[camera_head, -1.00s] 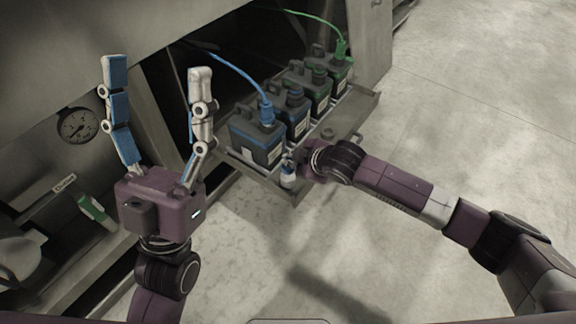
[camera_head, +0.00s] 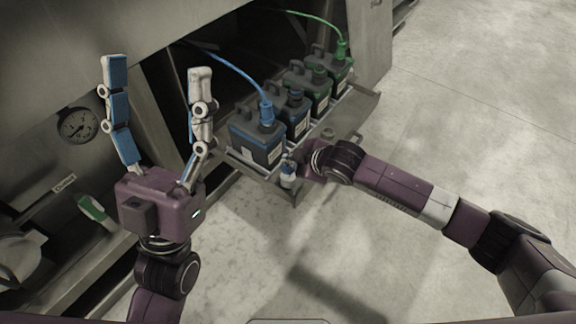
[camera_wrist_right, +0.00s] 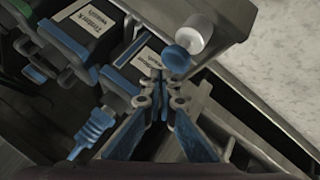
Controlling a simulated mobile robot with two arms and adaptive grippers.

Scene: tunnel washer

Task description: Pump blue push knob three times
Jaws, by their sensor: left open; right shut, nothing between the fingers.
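The blue push knob (camera_wrist_right: 177,59) is a round blue cap on a white cylinder (camera_wrist_right: 194,36) at the tray edge, in the right wrist view. A small blue-and-white part, seemingly the same knob, shows at the tray's front corner in the head view (camera_head: 288,172). My right gripper (camera_wrist_right: 160,78) is shut and empty, its fingertips just short of the knob; whether they touch it I cannot tell. In the head view its fingers are hidden. My left gripper (camera_head: 152,72) is open and empty, raised left of the tray.
Several dark canisters stand in a row on the metal tray (camera_head: 362,101), with blue and green caps. A blue hose (camera_head: 240,74) and a green hose (camera_head: 318,24) run from them into the machine. A gauge (camera_head: 77,126) sits at left. The floor (camera_head: 480,110) at right is clear.

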